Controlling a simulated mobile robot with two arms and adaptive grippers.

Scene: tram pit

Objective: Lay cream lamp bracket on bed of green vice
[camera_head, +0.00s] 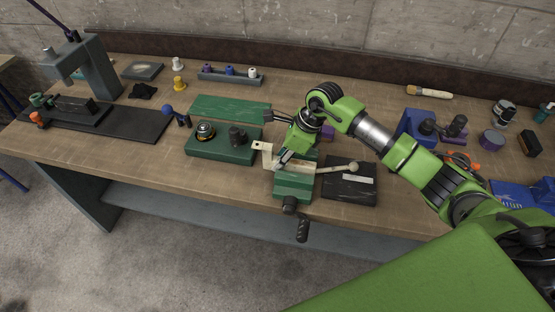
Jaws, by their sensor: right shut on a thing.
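The cream lamp bracket (266,158) is an angled pale piece at the middle of the head view. My right gripper (284,157) comes down over it and is shut on it. The bracket is over the green vice (293,188), by its jaws. I cannot tell whether it touches the bed, as the gripper and arm hide part of both. A pale rod with a round knob (353,167) reaches out to the right of the vice; I cannot tell if it belongs to the bracket. My left gripper is not in view.
A dark green base with fittings (220,157) stands close left of the vice. A black plate (349,190) lies close right. The vice's dark crank (302,228) hangs over the bench's front edge. A green mat (229,107) lies behind. A blue device (417,125) stands behind my right arm.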

